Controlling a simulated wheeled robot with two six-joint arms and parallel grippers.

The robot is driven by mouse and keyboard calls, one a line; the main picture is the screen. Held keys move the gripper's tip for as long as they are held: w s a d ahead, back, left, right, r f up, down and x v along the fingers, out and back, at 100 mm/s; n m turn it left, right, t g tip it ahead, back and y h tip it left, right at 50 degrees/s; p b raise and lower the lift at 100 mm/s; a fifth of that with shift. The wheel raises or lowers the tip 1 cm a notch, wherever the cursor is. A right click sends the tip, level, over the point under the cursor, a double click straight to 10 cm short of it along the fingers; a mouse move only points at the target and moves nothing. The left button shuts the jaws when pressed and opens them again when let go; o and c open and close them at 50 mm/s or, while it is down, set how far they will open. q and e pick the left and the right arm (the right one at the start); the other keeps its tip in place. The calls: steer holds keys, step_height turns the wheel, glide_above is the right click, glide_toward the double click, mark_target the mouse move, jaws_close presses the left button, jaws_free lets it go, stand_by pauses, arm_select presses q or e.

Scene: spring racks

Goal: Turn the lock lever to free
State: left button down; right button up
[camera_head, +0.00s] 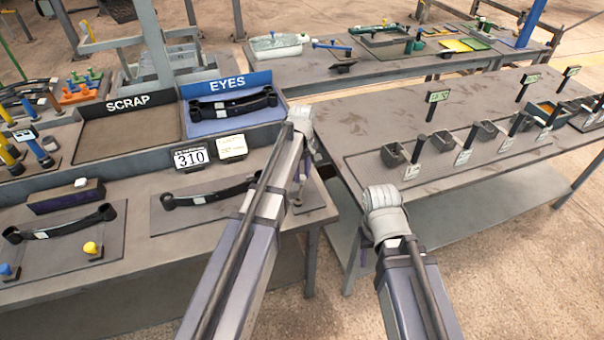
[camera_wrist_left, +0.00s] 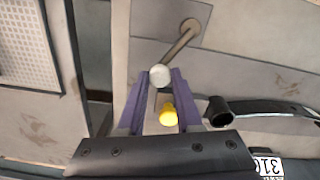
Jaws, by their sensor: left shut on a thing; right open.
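The lock lever (camera_wrist_left: 179,44) shows in the left wrist view as a thin metal rod from a round pivot to a pale round knob (camera_wrist_left: 160,77). My left gripper (camera_wrist_left: 161,79) has its purple fingers shut on this knob, one on each side. A yellow knob (camera_wrist_left: 168,117) shows between the fingers, lower in the picture; I cannot tell its height.
A dark leaf spring (camera_head: 210,193) lies on a plate beside the lever's place. Behind it stand an open SCRAP tray (camera_head: 178,128) and a blue EYES tray (camera_head: 215,126) holding a spring. A 310 sign (camera_head: 190,157) stands nearby. The right table (camera_head: 400,112) carries several small bins.

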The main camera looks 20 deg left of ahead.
arm_select(q)
steer(key=shift+d, duration=0.15)
stand_by(0.7)
steer(key=m, duration=0.1)
steer(key=d+m, duration=0.1)
steer(key=m, duration=0.1)
steer(key=shift+s+d, duration=0.1)
steer(key=shift+d, duration=0.15)
steer(key=m, duration=0.1)
steer(key=d+m, duration=0.1)
steer(key=shift+s+d+m, duration=0.25)
steer(key=shift+m, duration=0.15)
steer(key=m, duration=0.1)
steer(key=s+d+m, duration=0.1)
steer(key=m, duration=0.1)
steer(key=shift+d, duration=0.25)
steer(key=shift+s+d+m, duration=0.3)
steer(key=shift+s+m, duration=0.05)
steer(key=shift+m, duration=0.45)
steer(key=shift+s+d+m, duration=0.25)
steer(key=shift+s+m, duration=0.05)
steer(key=shift+m, duration=0.5)
steer(key=c, duration=0.6)
jaws_free()
